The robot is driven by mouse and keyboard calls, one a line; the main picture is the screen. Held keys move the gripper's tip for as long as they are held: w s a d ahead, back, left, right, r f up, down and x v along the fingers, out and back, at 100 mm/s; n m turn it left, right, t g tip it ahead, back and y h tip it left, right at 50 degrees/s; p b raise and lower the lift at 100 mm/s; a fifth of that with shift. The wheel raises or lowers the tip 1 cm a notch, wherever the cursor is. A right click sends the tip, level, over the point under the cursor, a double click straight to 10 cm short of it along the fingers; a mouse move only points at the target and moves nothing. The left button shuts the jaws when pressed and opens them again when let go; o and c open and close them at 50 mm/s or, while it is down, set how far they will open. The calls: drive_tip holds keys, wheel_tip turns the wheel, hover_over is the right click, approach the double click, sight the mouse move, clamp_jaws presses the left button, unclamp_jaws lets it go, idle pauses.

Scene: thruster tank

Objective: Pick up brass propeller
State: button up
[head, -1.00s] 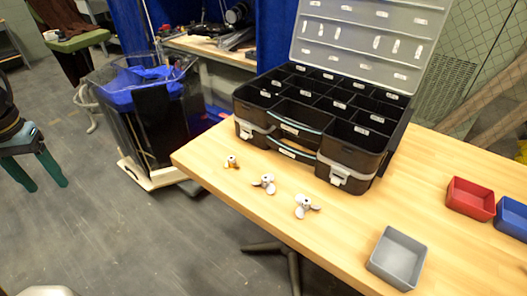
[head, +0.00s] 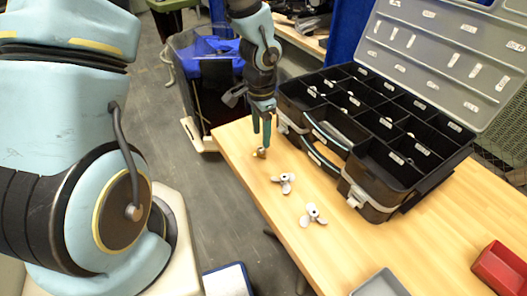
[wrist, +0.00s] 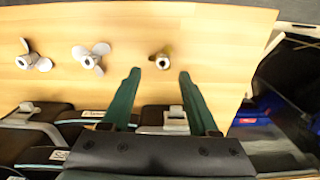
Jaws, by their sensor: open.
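The small brass propeller (head: 259,153) lies on the wooden table near its left end. It also shows in the wrist view (wrist: 162,61), beyond and between my fingertips. My gripper (head: 262,142) points down just over the propeller, its teal fingers apart.
Two silver propellers (head: 285,182) (head: 313,216) lie to the right on the table (head: 400,245). An open black organizer case (head: 380,205) stands close behind my gripper. A grey bin (head: 380,284) and a red bin (head: 503,266) are toward the front right.

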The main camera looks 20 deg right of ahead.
sight(260, 156)
drive_tip(key=shift+w+a+f+p, duration=0.1)
drive_tip(key=shift+f+p, duration=0.2)
drive_tip(key=shift+f, duration=1.1)
drive_tip(key=shift+w+f+p, duration=0.1)
drive_tip(key=shift+f+p, duration=0.15)
drive_tip(key=shift+f, duration=1.1)
clamp_jaws()
